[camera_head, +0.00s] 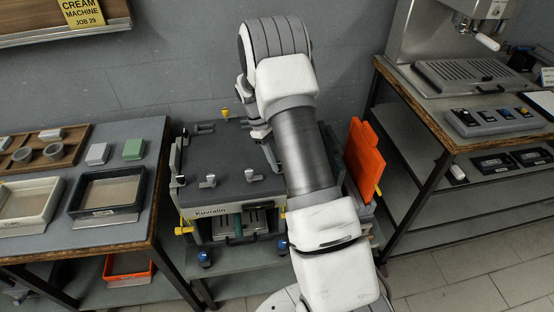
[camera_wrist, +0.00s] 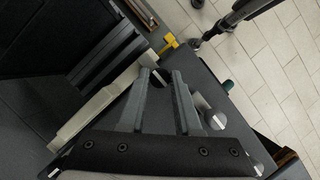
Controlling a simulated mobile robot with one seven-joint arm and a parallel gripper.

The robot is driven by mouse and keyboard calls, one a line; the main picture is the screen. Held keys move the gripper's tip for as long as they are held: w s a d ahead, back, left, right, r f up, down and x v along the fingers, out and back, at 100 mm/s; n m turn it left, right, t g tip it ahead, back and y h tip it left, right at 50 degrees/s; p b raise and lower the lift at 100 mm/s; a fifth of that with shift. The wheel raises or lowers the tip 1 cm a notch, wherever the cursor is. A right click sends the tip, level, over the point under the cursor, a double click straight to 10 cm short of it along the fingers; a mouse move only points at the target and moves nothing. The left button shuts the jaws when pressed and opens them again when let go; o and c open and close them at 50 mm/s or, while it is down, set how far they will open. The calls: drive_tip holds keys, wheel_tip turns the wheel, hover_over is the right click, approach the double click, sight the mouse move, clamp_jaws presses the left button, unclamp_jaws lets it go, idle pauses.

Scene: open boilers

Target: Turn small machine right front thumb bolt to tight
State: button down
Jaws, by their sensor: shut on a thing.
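The small machine (camera_head: 215,160) is a dark grey box marked Kuvralin on a low stand in the head view. Its right part is hidden behind my arm. Two silver thumb bolts, a left one (camera_head: 208,181) and a middle one (camera_head: 250,174), show along its front top. In the wrist view my gripper (camera_wrist: 162,75) is shut on a dark round thumb bolt (camera_wrist: 158,79) between its fingertips, near a machine corner with a yellow piece (camera_wrist: 168,43). The head view hides the fingertips. Another silver bolt (camera_wrist: 216,121) shows right of the fingers.
An orange panel (camera_head: 362,158) stands at the machine's right side. A left table (camera_head: 150,195) carries trays and small blocks. A right bench (camera_head: 440,125) holds a coffee machine and a control box. Tiled floor (camera_head: 450,290) is clear at the front right.

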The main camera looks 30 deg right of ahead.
drive_tip(key=c, duration=0.6)
unclamp_jaws()
drive_tip(key=p+v, duration=0.1)
drive_tip(key=v, duration=1.6)
drive_tip(key=shift+r, duration=0.2)
